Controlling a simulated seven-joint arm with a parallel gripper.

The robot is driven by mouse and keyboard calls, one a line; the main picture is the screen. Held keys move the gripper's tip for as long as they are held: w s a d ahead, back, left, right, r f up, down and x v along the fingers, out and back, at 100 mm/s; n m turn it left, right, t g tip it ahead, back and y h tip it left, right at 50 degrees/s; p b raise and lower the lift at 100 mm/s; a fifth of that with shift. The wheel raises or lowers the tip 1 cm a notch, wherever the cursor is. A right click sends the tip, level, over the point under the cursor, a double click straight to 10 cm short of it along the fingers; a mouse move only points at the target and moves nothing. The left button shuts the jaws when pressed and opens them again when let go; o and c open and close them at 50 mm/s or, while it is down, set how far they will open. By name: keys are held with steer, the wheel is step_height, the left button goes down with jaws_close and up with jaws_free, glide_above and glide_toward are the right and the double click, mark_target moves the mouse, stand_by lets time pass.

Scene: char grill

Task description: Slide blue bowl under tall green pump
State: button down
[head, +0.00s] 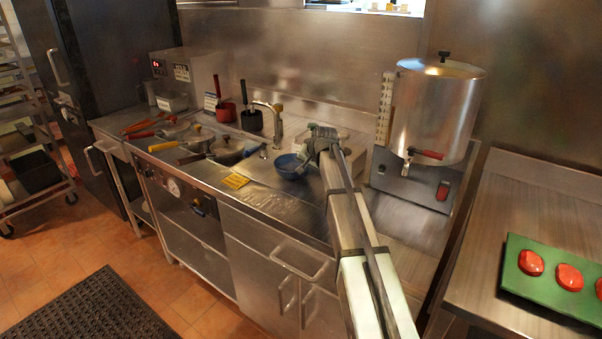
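A blue bowl (287,167) sits on the steel counter in the middle of the head view. My gripper (303,163) is at the bowl's right side, pointing down, and overlaps its right rim. I cannot tell if the gripper touches the bowl or grips its rim, because the fingertips are small and partly hidden. A tall, pale, greenish-beige pump or tap (277,122) stands behind the bowl, a little to its left, with its spout reaching left.
Several pans, including one (228,151), lie left of the bowl. A yellow card (236,181) lies near the front edge. A large steel dispenser (435,110) stands at right.

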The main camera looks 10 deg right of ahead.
steer(key=shift+w+d, duration=0.25)
steer(key=c, duration=1.1)
jaws_free()
steer(key=shift+s, duration=0.1)
